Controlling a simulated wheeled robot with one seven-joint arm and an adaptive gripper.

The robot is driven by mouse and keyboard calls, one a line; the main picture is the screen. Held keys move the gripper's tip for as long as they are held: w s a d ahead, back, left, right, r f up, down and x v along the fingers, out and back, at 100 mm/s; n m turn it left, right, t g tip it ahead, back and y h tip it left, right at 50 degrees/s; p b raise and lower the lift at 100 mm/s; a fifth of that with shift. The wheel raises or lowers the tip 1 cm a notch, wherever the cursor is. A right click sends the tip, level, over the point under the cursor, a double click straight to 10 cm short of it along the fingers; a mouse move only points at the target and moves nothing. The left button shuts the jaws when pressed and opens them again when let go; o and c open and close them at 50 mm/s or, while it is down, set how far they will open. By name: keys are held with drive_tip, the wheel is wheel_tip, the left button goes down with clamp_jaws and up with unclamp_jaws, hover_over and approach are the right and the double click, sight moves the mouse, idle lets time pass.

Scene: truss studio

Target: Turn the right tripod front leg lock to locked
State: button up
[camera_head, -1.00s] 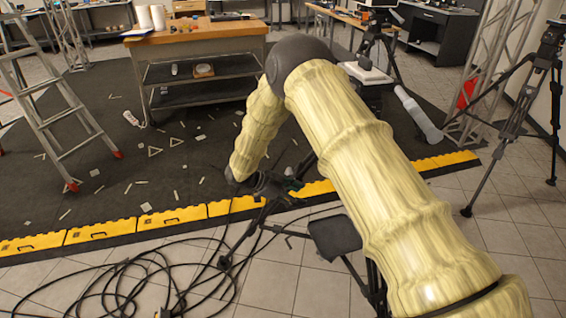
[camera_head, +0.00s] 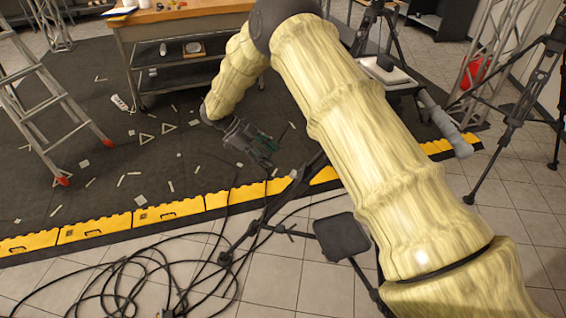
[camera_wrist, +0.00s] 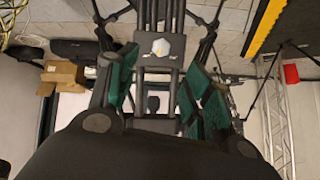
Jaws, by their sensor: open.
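My gripper (camera_head: 268,150) is in the middle of the head view, with green pads, left of a dark tripod (camera_head: 262,215) that is partly hidden behind my arm. In the wrist view my gripper (camera_wrist: 157,88) is open, with green pads on both sides. Black tripod tubes (camera_wrist: 150,15) run between and beyond the pads, with a light hexagonal badge (camera_wrist: 160,47) and a small dark knob (camera_wrist: 153,103) among them. Nothing is visibly clamped. I cannot tell which part is the front leg lock, its state, or whether the pads touch the tubes.
Another tripod (camera_head: 520,108) stands at the right. A black seat-like plate (camera_head: 342,236) is below my arm. Cables (camera_head: 130,285) lie on the tiles at lower left. A yellow-edged dark mat (camera_head: 90,228), a ladder (camera_head: 50,120) and a wooden-topped cart (camera_head: 185,20) are beyond.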

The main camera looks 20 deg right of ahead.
sight(292, 173)
drive_tip(key=p+x, duration=0.3)
drive_tip(key=x, duration=0.6)
drive_tip(key=shift+s+d+f, duration=0.1)
drive_tip(key=shift+d+f, duration=0.35)
drive_tip(key=shift+f, duration=0.05)
drive_tip(key=c, duration=1)
